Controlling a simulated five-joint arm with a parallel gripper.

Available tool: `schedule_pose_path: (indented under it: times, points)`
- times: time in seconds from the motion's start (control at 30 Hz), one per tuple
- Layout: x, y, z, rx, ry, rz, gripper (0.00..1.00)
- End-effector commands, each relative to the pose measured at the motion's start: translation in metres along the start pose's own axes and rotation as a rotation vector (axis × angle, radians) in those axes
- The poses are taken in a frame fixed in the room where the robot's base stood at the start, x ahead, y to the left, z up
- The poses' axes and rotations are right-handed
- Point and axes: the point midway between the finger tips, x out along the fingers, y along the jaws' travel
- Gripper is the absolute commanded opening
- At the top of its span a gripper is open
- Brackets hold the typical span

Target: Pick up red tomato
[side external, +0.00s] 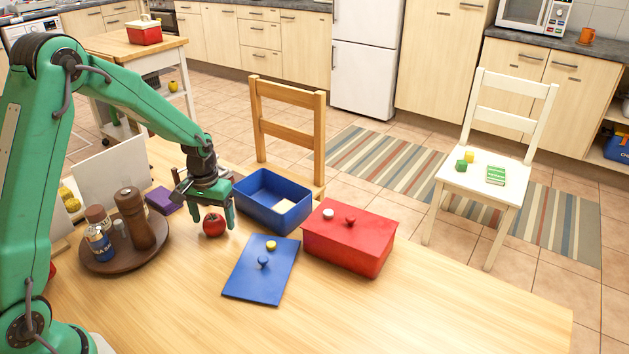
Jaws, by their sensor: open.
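A red tomato (214,225) sits on the wooden table (420,300), left of the blue box. My gripper (214,216) points down right at the tomato, with a green finger on either side of it in the picture. The gripper is open. I cannot tell whether the fingers touch the tomato.
An open blue box (297,217) stands right of my gripper, and its blue lid (245,278) lies in front. A closed red box (372,257) is further right. A brown round tray (102,266) with a pepper mill (133,218) and jars is on the left. The table's front right is clear.

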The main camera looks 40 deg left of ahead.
Motion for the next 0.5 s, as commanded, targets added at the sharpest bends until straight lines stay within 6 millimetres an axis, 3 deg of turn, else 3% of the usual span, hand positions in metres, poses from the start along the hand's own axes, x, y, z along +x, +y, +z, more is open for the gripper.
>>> schedule_pose_path:
  times: [0.17, 0.5]
  points:
    - [0.0141, 0.0, 0.0, 0.0, 0.0, 0.0, 0.76]
    - [0.0152, 0.0002, -0.0002, 0.001, 0.001, 0.0, 0.76]
